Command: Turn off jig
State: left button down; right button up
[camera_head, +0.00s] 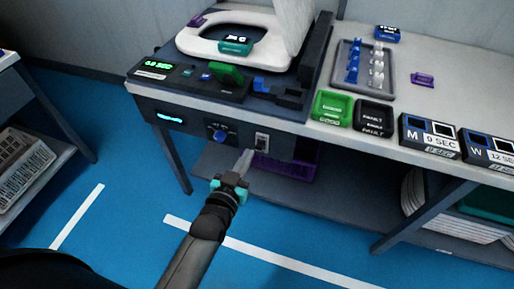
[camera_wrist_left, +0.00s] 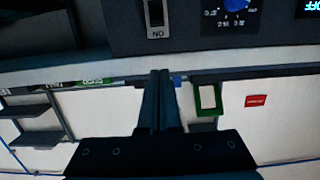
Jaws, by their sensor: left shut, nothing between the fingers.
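The jig is the dark unit on the bench, with a toilet seat (camera_head: 240,38) on top. Its front panel carries a black rocker switch in a pale frame (camera_head: 262,142), a blue knob (camera_head: 218,136) and a lit cyan display (camera_head: 171,118). My left gripper (camera_head: 246,160) is shut and empty, just below and slightly left of the switch. In the left wrist view the picture is upside down; the switch (camera_wrist_left: 155,13) shows at the top with an inverted "ON" mark. The shut fingertips (camera_wrist_left: 160,72) appear apart from it. My right gripper is out of view.
A green tray (camera_head: 333,106) and a black "FAULT" tray (camera_head: 374,115) stand on the bench to the right, beside boxes marked M (camera_head: 428,136) and W (camera_head: 488,150). A purple bin (camera_head: 284,168) sits below the panel. The blue floor in front is clear.

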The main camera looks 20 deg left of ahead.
pick_arm(q)
jog(key=shift+w, duration=0.1)
jog(key=b, duration=0.2)
send_near(263, 130)
jog(key=w, duration=0.2)
jog(key=w+b, duration=0.1)
jog(key=w, duration=0.2)
jog(key=shift+d, duration=0.1)
jog(key=shift+w, duration=0.45)
jog(key=shift+w+f+b, duration=0.1)
jog(key=shift+f+b, duration=0.45)
jog(key=shift+s+f+b, duration=0.3)
jog(key=shift+s+f, duration=0.1)
jog(key=shift+f, duration=0.2)
jog(key=shift+s+f+b, duration=0.3)
jog(key=shift+s+f, duration=0.05)
jog(key=shift+f, duration=0.3)
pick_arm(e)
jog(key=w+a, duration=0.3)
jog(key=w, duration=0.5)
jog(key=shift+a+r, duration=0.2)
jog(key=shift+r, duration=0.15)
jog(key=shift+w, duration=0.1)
